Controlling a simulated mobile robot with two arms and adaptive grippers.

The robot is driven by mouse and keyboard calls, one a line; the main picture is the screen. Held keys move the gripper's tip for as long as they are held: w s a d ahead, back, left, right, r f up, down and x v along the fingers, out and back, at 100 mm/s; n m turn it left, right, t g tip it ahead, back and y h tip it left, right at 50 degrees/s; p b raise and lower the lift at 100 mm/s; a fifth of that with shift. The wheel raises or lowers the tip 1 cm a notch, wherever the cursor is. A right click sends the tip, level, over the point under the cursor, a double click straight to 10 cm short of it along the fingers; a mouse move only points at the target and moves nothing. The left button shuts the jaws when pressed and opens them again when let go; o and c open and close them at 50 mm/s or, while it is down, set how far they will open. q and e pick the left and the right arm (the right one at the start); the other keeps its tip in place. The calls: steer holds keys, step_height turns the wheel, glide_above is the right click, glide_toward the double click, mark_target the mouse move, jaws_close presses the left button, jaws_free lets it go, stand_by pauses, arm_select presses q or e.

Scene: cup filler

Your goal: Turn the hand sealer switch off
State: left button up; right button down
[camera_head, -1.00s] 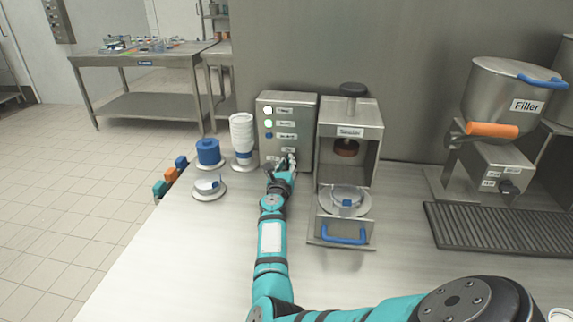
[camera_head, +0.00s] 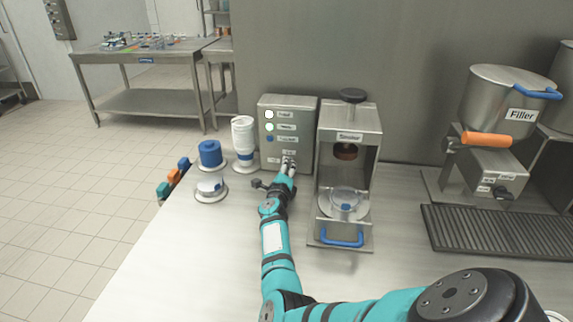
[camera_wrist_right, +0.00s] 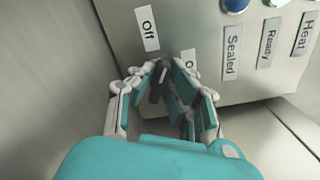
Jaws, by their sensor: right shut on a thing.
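The steel control box (camera_head: 270,150) stands against the wall, left of the sealer (camera_head: 349,118). Its lower front carries a small dark switch (camera_wrist_right: 157,82), with an "Off" label (camera_wrist_right: 147,28) beside it in the right wrist view. Another label, mostly hidden by a finger, shows only an "O". My right gripper (camera_head: 288,164) reaches the box's lower front. In the right wrist view its fingers (camera_wrist_right: 166,72) are closed around the switch, which is partly hidden between them. My left gripper is not in view.
A clear cup (camera_head: 345,203) sits on the sealer's tray, behind the blue handle (camera_head: 342,240). A stack of white cups (camera_head: 243,135) and a blue roll-like item (camera_head: 210,151) stand left of the box. The filler (camera_head: 505,100) is at right.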

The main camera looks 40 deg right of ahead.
steer(key=n+p, duration=0.1)
steer(key=n, duration=0.4)
steer(key=shift+n+p, duration=0.4)
stand_by(0.4)
